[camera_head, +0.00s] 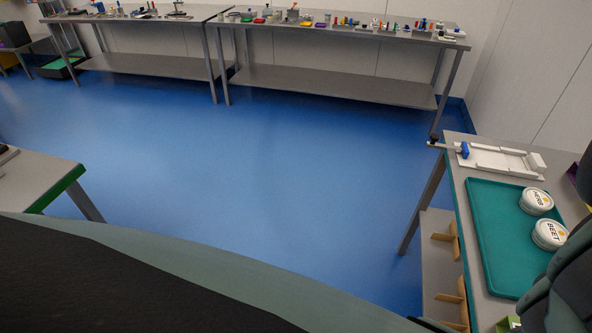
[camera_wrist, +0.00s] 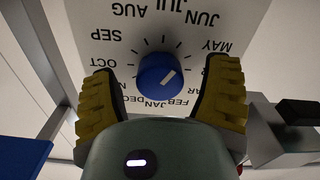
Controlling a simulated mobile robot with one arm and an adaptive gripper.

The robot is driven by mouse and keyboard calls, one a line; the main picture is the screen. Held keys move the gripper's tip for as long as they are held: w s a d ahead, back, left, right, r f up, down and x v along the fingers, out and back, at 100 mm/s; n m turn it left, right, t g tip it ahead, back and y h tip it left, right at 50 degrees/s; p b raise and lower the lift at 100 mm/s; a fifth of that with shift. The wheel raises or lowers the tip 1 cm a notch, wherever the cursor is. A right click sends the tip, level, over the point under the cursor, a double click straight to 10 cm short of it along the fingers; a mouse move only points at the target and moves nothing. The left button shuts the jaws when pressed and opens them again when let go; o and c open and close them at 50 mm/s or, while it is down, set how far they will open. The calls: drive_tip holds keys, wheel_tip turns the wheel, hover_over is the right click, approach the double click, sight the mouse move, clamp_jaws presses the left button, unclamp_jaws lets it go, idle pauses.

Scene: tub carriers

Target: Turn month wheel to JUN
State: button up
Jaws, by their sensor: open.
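In the wrist view, the month wheel is a round blue knob (camera_wrist: 157,75) on a white panel (camera_wrist: 160,24) printed with month names that appear upside down. A white line on the knob slants toward the upper right, roughly to the side of MAY; the exact month is unclear. JUN is printed at the upper right. FEB, JAN and DEC run along the bottom, and some labels at the sides are partly covered by the fingers. My gripper (camera_wrist: 160,96) is open, its yellow-and-black fingers on either side of the knob with visible gaps. The wheel is not identifiable in the head view.
In the head view, a teal tray (camera_head: 484,240) with two white round tubs (camera_head: 537,201) lies on the right table. A white fixture (camera_head: 497,160) stands behind it. Far benches (camera_head: 345,85) hold many small items. Blue floor (camera_head: 270,180) between is clear.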

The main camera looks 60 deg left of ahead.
drive_tip(key=v, duration=1.2)
drive_tip(key=shift+w+d, duration=0.1)
idle(0.4)
